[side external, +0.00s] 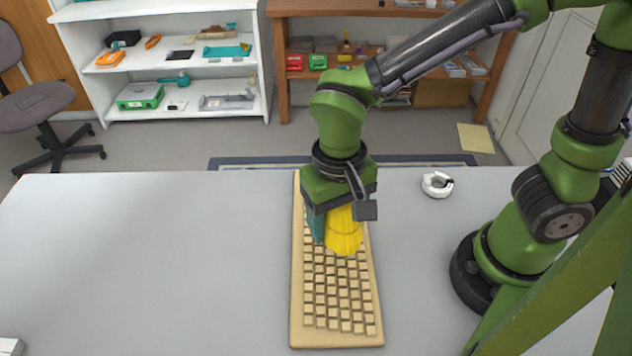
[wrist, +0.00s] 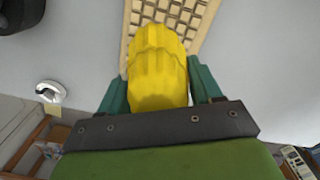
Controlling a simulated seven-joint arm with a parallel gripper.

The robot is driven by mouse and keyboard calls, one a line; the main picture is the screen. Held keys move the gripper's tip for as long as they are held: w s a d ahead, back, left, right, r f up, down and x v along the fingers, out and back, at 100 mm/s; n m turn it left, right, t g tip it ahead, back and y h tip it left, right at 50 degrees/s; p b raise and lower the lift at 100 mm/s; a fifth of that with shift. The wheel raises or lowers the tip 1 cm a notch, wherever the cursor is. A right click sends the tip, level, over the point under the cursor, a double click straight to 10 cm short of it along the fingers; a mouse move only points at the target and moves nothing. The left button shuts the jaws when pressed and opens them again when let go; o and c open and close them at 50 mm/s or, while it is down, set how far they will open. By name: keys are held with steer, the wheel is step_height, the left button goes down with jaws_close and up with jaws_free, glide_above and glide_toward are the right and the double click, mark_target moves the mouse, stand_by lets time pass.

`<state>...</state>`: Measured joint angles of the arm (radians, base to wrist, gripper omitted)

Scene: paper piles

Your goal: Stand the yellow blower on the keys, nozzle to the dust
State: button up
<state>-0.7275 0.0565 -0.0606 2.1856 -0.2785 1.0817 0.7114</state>
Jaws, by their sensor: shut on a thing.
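The yellow blower (side external: 344,232) is in my gripper (side external: 327,225), over the far half of the beige keyboard (side external: 336,295). In the wrist view the ribbed yellow blower (wrist: 157,65) sits between the two teal fingers of my gripper (wrist: 158,90), which are shut on it. The keys of the keyboard (wrist: 175,12) show behind it. I cannot tell whether the blower touches the keys. Its nozzle is not clearly seen. No dust can be made out on the keys.
A white and black ring-shaped object (side external: 437,184) lies on the grey table (side external: 150,260) right of the keyboard. A white object (side external: 11,346) is at the table's near left corner. Shelves stand beyond the table.

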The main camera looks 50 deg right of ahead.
mark_target(338, 267)
steer(key=shift+s+a+f+m, duration=0.2)
steer(key=shift+s+f+m, duration=0.15)
steer(key=shift+s+m, duration=0.3)
steer(key=shift+f+m, duration=0.15)
steer(key=shift+m, duration=0.6)
steer(key=shift+w+f+m, duration=0.15)
steer(key=shift+m, duration=0.95)
steer(key=shift+f, duration=3.4)
steer(key=shift+f, duration=0.55)
steer(key=o, duration=1.4)
steer(key=shift+o, duration=0.2)
